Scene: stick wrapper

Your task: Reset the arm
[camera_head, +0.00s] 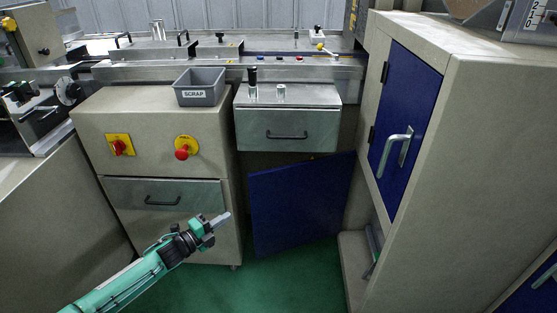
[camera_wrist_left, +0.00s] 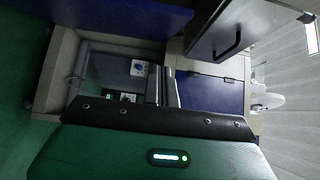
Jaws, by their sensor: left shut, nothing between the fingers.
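My left gripper (camera_head: 220,221) is in the head view at the lower left, at the end of my teal arm that comes in from the bottom left. Its fingers are together and hold nothing. It is in free air in front of the lower drawer front (camera_head: 164,197) of the beige cabinet. In the left wrist view the fingers (camera_wrist_left: 162,86) show as close-set metal bars above the dark gripper body. My right gripper is in neither view.
A grey SCRAP bin (camera_head: 200,92) stands on the beige cabinet (camera_head: 90,128). A blue panel (camera_head: 300,205) stands open below the metal drawer (camera_head: 288,130). A tall cabinet (camera_head: 440,190) with a blue door (camera_head: 402,120) is at right. Green floor (camera_head: 290,285) is clear in front.

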